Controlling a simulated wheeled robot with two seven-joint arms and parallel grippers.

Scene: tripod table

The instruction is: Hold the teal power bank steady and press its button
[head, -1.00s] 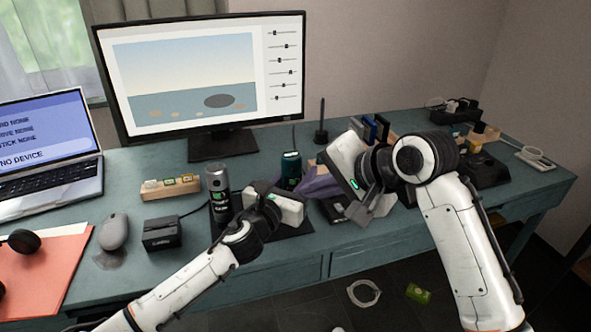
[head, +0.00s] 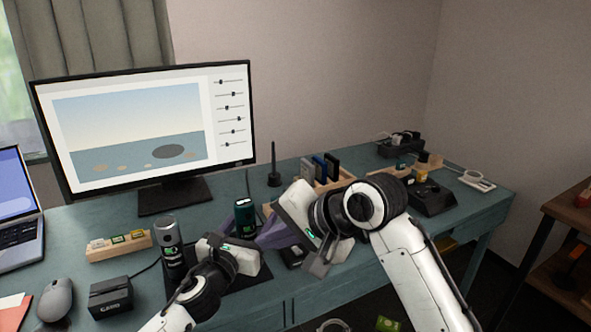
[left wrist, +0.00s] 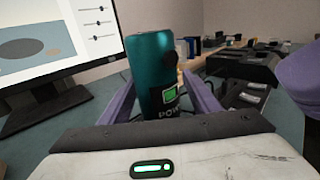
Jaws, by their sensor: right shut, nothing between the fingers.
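The teal power bank (head: 245,217) stands upright towards the back of the desk; it also shows in the left wrist view (left wrist: 152,65), with a green-lit label and a small dark bump on its upper right edge. My left gripper (left wrist: 157,95) has its purple fingers on both sides of the power bank and appears shut on it. A purple finger also shows at the left wrist view's right edge.
A dark cylinder (head: 170,248) stands left of my left gripper. A wooden block holder (head: 118,246), black box (head: 111,297) and mouse (head: 55,300) lie further left. The monitor (head: 150,130) is behind. Upright slabs in a wooden rack (head: 345,175) stand behind my right gripper.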

